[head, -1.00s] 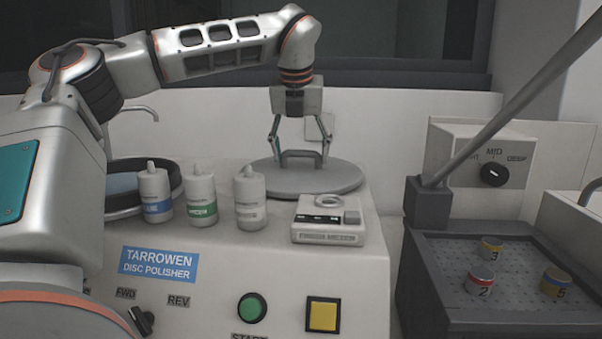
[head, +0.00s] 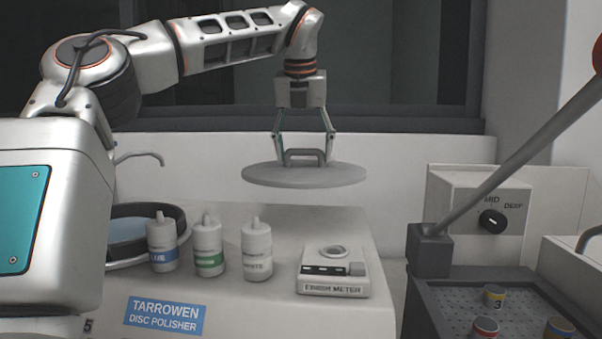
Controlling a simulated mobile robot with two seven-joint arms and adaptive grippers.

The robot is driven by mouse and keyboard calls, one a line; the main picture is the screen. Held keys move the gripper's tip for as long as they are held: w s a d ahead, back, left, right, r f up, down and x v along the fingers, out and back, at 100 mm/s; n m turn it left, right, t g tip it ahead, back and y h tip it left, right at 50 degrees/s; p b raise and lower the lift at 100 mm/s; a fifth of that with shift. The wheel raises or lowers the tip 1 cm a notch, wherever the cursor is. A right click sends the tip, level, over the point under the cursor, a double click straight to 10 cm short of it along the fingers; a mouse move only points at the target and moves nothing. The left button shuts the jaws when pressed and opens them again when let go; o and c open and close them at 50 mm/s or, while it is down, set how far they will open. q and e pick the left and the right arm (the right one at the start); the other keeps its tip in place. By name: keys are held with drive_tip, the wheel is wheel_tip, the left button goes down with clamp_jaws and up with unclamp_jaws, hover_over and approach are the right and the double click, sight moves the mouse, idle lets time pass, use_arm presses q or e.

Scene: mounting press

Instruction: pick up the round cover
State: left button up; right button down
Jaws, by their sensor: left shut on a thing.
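The round cover (head: 304,176) is a flat grey disc with a raised handle bar on top. It hangs roughly level in the air above the back of the disc polisher's top. My left gripper (head: 304,156) points down and is shut on the cover's handle, one finger at each end of it. My right gripper does not show in the head view.
On the polisher (head: 290,222) stand several things: a blue-labelled bottle (head: 162,245), a green-labelled bottle (head: 208,245), a white bottle (head: 257,250) and a finish meter (head: 333,271). A round basin (head: 130,232) is at left. A slanted lever (head: 520,150) rises at right.

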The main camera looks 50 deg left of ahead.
sight(303, 149)
use_arm(q)
drive_tip(key=r+p, duration=0.3)
drive_tip(key=r, duration=0.4)
drive_tip(key=shift+s+r, duration=0.2)
drive_tip(key=shift+r+p, duration=0.3)
drive_tip(key=shift+p, duration=0.05)
drive_tip(key=shift+w+r+p, duration=0.1)
drive_tip(key=shift+r+p, duration=0.25)
drive_tip(key=shift+p, duration=0.1)
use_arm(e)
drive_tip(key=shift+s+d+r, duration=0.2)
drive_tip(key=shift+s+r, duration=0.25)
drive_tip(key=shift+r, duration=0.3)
